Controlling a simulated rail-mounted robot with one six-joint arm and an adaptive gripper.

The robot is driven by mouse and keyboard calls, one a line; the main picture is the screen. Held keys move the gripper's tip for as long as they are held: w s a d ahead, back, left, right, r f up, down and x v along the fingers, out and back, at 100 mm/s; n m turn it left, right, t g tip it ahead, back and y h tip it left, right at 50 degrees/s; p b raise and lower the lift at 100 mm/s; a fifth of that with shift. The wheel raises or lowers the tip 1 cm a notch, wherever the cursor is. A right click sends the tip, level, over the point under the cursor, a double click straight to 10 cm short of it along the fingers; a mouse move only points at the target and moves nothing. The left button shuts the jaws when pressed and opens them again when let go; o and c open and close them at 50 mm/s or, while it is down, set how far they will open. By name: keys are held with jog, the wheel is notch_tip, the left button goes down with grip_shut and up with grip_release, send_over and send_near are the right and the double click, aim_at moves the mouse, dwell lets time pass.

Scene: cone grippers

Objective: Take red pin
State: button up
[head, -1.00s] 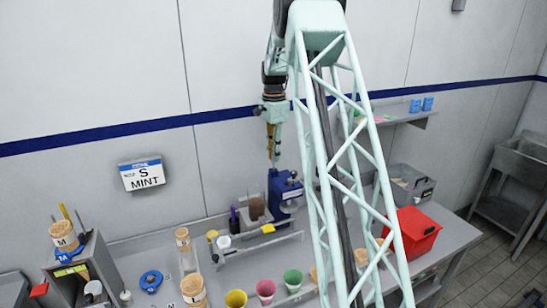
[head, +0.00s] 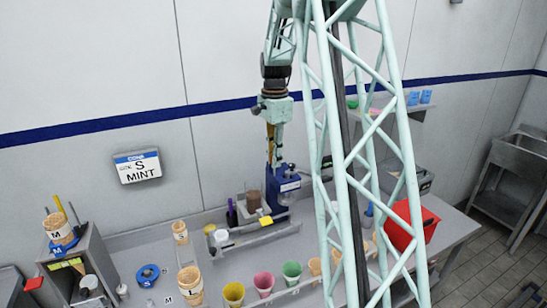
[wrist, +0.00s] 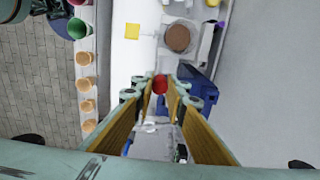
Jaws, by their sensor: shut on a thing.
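The red pin (wrist: 160,84) shows in the wrist view as a round red top between my fingertips. My gripper (wrist: 159,88) is shut on it, with a finger pad on each side. The pin's lower part is hidden. In the head view my gripper (head: 272,152) points down at the top of a blue device (head: 286,183) at the back of the counter. The pin cannot be made out in the head view. The blue device also shows in the wrist view (wrist: 198,87), just right of the fingertips.
A brown round-topped container (wrist: 177,38) stands near the blue device. Coloured cups, including a green one (head: 291,271), line the counter front. A red bin (head: 412,224) stands to the right. The wall is close behind my gripper.

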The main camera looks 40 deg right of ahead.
jog(key=shift+s+a+r, duration=0.1)
jog(key=shift+s+a, duration=0.65)
jog(key=shift+s, duration=0.35)
